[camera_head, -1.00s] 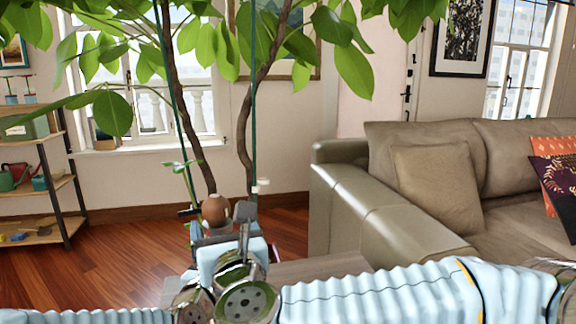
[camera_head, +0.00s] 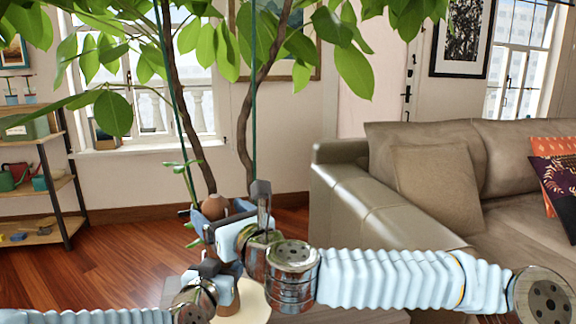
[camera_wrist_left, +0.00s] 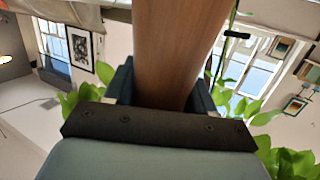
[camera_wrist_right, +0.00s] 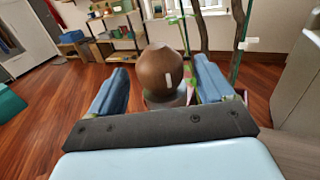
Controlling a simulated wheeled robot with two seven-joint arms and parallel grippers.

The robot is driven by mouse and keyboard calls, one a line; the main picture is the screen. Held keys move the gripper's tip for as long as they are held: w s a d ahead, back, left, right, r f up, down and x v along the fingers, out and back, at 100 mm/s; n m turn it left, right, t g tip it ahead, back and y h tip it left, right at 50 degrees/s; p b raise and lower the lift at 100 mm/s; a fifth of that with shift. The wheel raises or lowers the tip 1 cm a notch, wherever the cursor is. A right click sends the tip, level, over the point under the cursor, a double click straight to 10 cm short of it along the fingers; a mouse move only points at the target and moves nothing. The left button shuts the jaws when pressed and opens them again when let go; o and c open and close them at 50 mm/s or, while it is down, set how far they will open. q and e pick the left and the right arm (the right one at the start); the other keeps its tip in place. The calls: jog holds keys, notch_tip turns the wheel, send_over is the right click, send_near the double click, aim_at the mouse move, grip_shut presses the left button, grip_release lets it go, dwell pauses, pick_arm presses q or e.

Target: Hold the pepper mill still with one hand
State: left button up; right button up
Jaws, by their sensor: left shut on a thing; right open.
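The pepper mill has a rounded brown top (camera_head: 215,206), which shows in the head view behind my right gripper. In the right wrist view the brown mill top (camera_wrist_right: 161,72) with a small white mark stands between the two blue fingers of my right gripper (camera_wrist_right: 158,90). The right gripper is open, with a gap on each side of the mill top. In the left wrist view the brown wooden mill body (camera_wrist_left: 178,50) fills the space between the fingers of my left gripper (camera_wrist_left: 165,90), which is shut on it.
A large leafy plant (camera_head: 243,110) with thin stems and green stakes stands just behind the mill. A beige sofa (camera_head: 345,190) is to the right. A shelf (camera_head: 45,190) stands at the far left. Open wooden floor (camera_head: 120,245) lies to the left.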

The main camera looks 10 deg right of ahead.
jog(key=v, duration=0.8)
jog(key=w+d+r+m+h, duration=0.1)
jog(key=w+d+m+h, duration=0.3)
jog(key=w, duration=0.3)
jog(key=w+d+r+m+h, duration=0.1)
jog(key=w+d+m+h, duration=0.3)
jog(key=w, duration=0.4)
jog(key=w+d+r+m+g+h, duration=0.1)
jog(key=w+d+m+h, duration=0.3)
jog(key=w, duration=0.4)
jog(key=shift+d+m+h, duration=0.4)
jog(key=shift+d+h, duration=0.1)
jog(key=shift+h, duration=0.8)
jog(key=shift+w+r, duration=0.15)
jog(key=shift+r, duration=0.05)
